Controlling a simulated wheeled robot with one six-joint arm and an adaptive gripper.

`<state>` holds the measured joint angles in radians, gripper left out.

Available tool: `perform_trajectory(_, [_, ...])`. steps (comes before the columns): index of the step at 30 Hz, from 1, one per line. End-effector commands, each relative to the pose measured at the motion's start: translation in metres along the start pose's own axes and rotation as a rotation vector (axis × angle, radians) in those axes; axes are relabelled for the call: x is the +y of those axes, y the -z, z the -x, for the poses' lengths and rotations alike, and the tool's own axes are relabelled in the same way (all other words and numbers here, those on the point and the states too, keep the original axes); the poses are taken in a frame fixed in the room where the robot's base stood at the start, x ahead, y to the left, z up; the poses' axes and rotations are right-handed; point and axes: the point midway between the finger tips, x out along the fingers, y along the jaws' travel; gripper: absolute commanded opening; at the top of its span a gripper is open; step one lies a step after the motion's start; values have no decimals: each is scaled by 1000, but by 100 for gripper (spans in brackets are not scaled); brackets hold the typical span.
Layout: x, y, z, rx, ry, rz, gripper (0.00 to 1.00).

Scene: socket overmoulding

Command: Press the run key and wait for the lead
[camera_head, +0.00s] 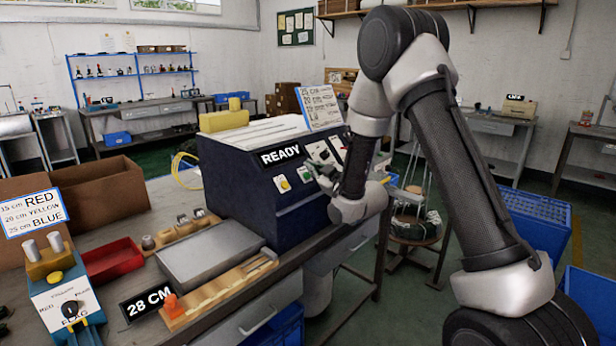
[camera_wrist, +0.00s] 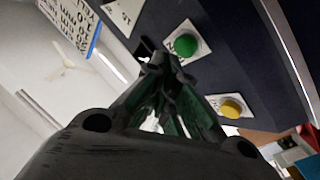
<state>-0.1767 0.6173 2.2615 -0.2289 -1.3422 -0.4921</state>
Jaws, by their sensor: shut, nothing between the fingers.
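The dark blue machine (camera_head: 240,190) stands on the bench, with a READY sign (camera_head: 280,155) on its sloped front. A green round button (camera_wrist: 186,45) on a white plate and a yellow round button (camera_wrist: 231,108) show in the wrist view; the yellow one also shows in the head view (camera_head: 283,184). I cannot tell which button is the run key. My gripper (camera_wrist: 158,68) is shut and empty, its tips close beside the green button. I cannot tell whether they touch the panel. No lead can be made out.
A length card (camera_head: 321,106) stands on the machine. In front lie a grey plate (camera_head: 210,248), a wooden fixture (camera_head: 222,290), a 28 CM sign (camera_head: 147,300) and a red tray (camera_head: 112,262). A selector box (camera_head: 65,300) is at left. A stool (camera_head: 415,238) and blue crates (camera_head: 537,218) stand right.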

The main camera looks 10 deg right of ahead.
Motion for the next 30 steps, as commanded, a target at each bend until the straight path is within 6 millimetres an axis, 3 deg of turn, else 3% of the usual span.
perform_trajectory(30, [-4, -4, -5, 0, 1, 0, 0])
